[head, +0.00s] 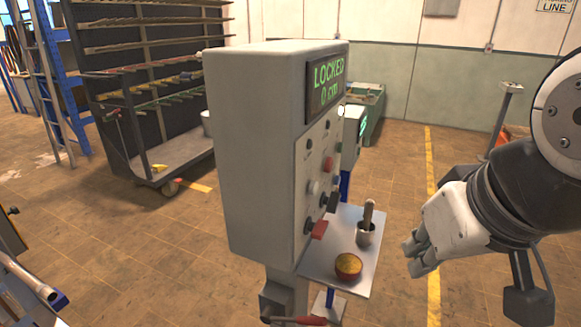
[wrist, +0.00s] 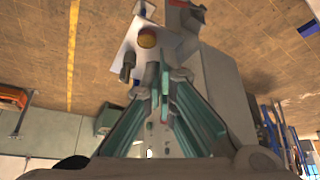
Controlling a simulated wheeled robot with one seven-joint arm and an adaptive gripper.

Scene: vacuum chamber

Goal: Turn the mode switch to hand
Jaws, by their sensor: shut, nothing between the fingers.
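A grey control box (head: 258,150) stands on a post in the middle of the head view. Its display (head: 326,82) reads LOCKED and 0 cm in green. Its narrow front face, seen at a steep angle, carries several small knobs and buttons, including a red one (head: 319,229) and a dark one (head: 333,201). I cannot tell which of them is the mode switch or where it points. My gripper (head: 411,258) is shut and empty, right of the box and apart from it. In the wrist view my gripper (wrist: 163,82) shows its fingers together, with the box beyond.
A metal shelf (head: 318,263) juts out below the panel. A rack cart (head: 150,100) stands behind left.

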